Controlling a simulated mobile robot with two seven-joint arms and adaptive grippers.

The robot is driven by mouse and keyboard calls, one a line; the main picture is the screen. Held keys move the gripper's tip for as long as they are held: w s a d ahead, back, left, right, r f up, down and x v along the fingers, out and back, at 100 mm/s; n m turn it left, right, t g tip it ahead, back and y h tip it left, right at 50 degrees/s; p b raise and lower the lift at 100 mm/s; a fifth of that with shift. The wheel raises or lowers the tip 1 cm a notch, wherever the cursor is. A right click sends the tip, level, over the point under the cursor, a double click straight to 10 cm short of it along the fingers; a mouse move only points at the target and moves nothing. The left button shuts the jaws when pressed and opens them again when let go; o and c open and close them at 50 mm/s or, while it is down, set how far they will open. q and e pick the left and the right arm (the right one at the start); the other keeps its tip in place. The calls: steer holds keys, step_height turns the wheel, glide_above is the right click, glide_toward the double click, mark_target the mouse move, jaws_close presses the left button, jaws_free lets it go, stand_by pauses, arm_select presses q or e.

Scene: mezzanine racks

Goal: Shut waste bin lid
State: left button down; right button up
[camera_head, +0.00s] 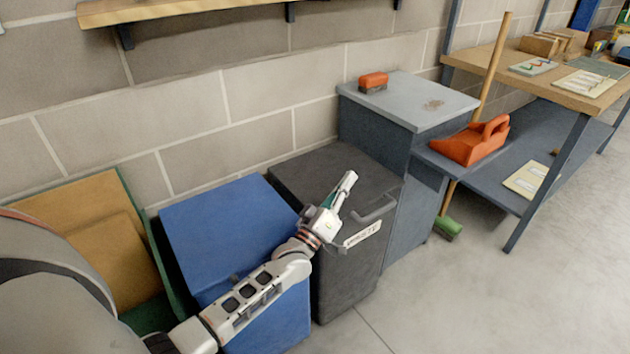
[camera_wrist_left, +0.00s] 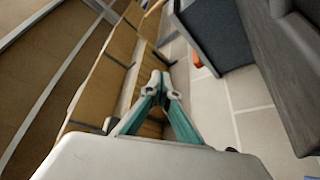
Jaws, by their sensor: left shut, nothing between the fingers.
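The dark grey waste bin (camera_head: 345,275) stands in the middle of the head view, with a pale label on its front; the writing is too small to read surely. Its lid (camera_head: 325,170) lies flat across the top, as far as I can see, with a handle (camera_head: 375,214) at the front edge. My left gripper (camera_head: 349,181) is shut and empty, over the lid's front part beside the handle. I cannot tell whether it touches the lid. The wrist view shows its teal fingers (camera_wrist_left: 161,85) meeting at the tips. My right gripper is not in view.
A blue bin (camera_head: 225,225) stands close on the left, and a green bin holding cardboard (camera_head: 95,225) beyond it. A grey cabinet (camera_head: 410,105) with an orange brush (camera_head: 373,82) adjoins on the right. An orange dustpan (camera_head: 475,143) lies on a shelf. Floor at front right is clear.

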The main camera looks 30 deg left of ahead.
arm_select(q)
steer(key=s+a, duration=0.1)
steer(key=s, duration=1.1)
steer(key=s+d+f+m+g+p, duration=0.3)
steer(key=s+f+g, duration=0.1)
steer(key=s, duration=0.4)
steer(key=s+d+f+m+g+p, duration=0.3)
steer(key=s+d+f+m+g, duration=0.1)
steer(key=s+f, duration=0.3)
steer(key=s+d+f+m+g+p, duration=0.3)
steer(key=s+f, duration=0.3)
steer(key=s, duration=0.5)
steer(key=shift+s+d+f+m+g+h, duration=0.2)
steer(key=shift+d+m+g+h, duration=0.15)
steer(key=shift+m, duration=0.25)
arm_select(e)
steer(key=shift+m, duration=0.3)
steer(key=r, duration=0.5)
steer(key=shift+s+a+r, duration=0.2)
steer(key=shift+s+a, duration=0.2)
arm_select(q)
steer(key=shift+a, duration=0.1)
